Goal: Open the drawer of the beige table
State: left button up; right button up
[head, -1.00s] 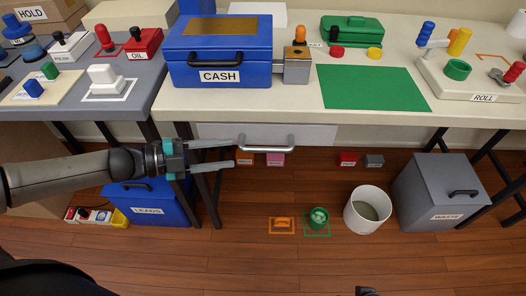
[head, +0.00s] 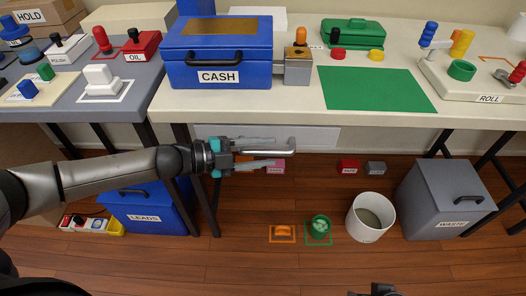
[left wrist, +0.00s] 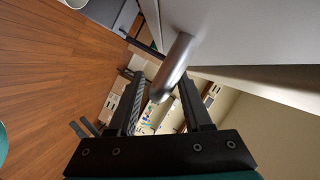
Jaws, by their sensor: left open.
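The beige table (head: 215,101) has a pale drawer front (head: 315,139) under its top, with a grey metal bar handle (head: 290,149). I see no clear gap showing the drawer pulled out. My left gripper (head: 268,153) is at the handle, its fingers pointing right, one above and one below the bar. In the left wrist view the handle (left wrist: 174,62) lies between the open fingers (left wrist: 163,88); contact cannot be told. Part of what looks like my right gripper (head: 378,289) shows at the bottom edge, its jaws unclear.
A blue CASH box (head: 219,55) stands on the table above the drawer. Below are a blue LEADS box (head: 145,208), a white bin (head: 369,217) and a grey WASTE box (head: 445,200). A table leg (head: 204,190) stands beneath my left arm.

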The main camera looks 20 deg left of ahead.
pick_arm(q)
jog(key=shift+c, duration=0.2)
grip_shut()
dwell(1.1)
